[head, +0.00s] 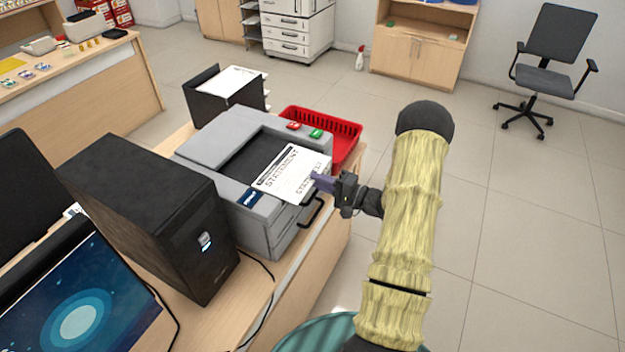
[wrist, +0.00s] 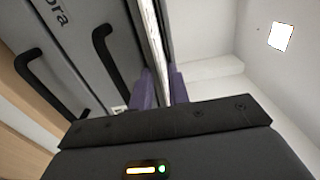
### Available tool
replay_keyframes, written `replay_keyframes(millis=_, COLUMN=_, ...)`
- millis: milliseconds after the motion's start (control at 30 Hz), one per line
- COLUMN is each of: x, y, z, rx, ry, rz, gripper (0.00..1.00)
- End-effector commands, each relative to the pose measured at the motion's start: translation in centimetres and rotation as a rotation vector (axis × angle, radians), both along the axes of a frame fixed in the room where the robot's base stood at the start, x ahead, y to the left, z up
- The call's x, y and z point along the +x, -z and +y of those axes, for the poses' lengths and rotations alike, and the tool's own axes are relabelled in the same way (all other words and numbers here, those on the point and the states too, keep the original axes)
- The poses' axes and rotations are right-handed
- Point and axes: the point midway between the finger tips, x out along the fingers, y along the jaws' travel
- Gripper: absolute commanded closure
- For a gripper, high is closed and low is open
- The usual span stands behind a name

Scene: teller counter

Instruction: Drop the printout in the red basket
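The printout (head: 291,173) is a white sheet headed STATEMENT. It lies on the top of the grey printer and reaches over the printer's right edge. My gripper (head: 322,183) is at the sheet's near right end, with purple fingers. In the wrist view the fingers (wrist: 163,90) stand close together on either side of the sheet's thin edge (wrist: 154,35). I cannot tell whether they press on it. The red basket (head: 345,140) stands just behind and right of the printer, partly hidden by it.
The grey printer (head: 217,142) has a dark handle on its side, below my gripper. A black computer tower (head: 150,215) stands to its left, and a black paper holder (head: 222,98) behind it.

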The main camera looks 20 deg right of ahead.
Motion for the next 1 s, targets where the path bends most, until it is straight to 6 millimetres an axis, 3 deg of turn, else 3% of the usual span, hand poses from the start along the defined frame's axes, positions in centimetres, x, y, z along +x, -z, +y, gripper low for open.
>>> replay_keyframes(millis=433, x=0.9, y=0.0, z=0.7, rx=0.0, ry=0.0, rz=0.001, gripper=0.83)
replay_keyframes(millis=633, x=0.9, y=0.0, z=0.7, rx=0.0, ry=0.0, rz=0.001, gripper=1.0)
replay_keyframes(millis=867, x=0.9, y=0.0, z=0.7, rx=0.0, ry=0.0, rz=0.001, gripper=1.0)
replay_keyframes(millis=1000, x=0.9, y=-1.5, z=0.7, rx=0.0, ry=0.0, rz=0.001, gripper=1.0)
